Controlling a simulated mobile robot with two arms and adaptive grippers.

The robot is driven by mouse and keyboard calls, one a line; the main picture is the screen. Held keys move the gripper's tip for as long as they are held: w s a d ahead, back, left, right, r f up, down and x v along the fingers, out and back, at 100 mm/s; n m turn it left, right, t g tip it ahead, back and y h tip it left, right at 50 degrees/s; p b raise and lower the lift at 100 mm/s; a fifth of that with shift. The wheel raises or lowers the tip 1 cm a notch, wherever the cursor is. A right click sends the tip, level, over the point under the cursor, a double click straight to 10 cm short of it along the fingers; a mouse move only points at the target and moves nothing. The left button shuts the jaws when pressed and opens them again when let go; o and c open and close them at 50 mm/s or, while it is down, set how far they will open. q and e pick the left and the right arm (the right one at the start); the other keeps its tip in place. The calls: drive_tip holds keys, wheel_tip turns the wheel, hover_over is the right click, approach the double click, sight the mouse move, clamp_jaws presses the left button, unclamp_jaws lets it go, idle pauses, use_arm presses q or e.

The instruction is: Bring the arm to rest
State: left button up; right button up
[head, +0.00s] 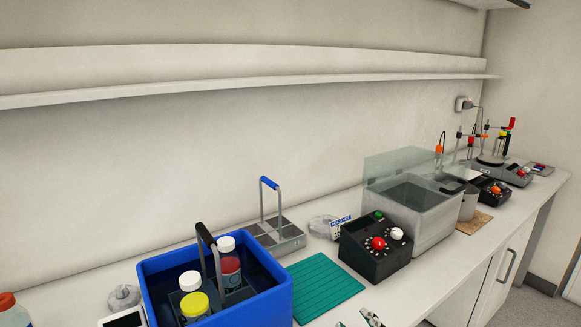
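Two small metal tips at the bottom edge, right of centre, look like the fingertips of my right gripper (357,321). They stand apart with bare counter showing between them and nothing held. The rest of that gripper is cut off by the frame. My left gripper is not in view. A blue crate (272,297) stands on the counter at the lower left.
A teal mat (322,287) lies right of the crate. Behind is a grey carrier with a blue handle (270,183). A black control box (374,250) and a clear-lidded bath (420,225) stand to the right. A long wall shelf (250,85) overhangs the counter.

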drive_tip(key=s+d+f+m+g, duration=0.2)
drive_tip(key=s+d+f+g, duration=0.15)
drive_tip(key=s+f, duration=0.4)
drive_tip(key=s+d+f+m+g+h, duration=0.1)
drive_tip(key=s+d+f+m+g, duration=0.2)
drive_tip(key=s+f, duration=0.4)
drive_tip(key=s+d+f+m+g, duration=0.1)
drive_tip(key=s+f+m+g, duration=0.1)
drive_tip(key=s+f+g, duration=0.5)
drive_tip(key=s+f, duration=0.3)
drive_tip(key=f, duration=1.1)
drive_tip(key=s+f, duration=0.3)
drive_tip(key=f, duration=1)
drive_tip(key=s+d+f, duration=0.3)
drive_tip(key=s+f, duration=1.1)
drive_tip(key=s, duration=0.1)
drive_tip(key=shift+s+d+g+h, duration=0.2)
drive_tip(key=shift+g+h, duration=0.1)
drive_tip(key=shift+g, duration=0.15)
drive_tip(key=shift+r, duration=0.1)
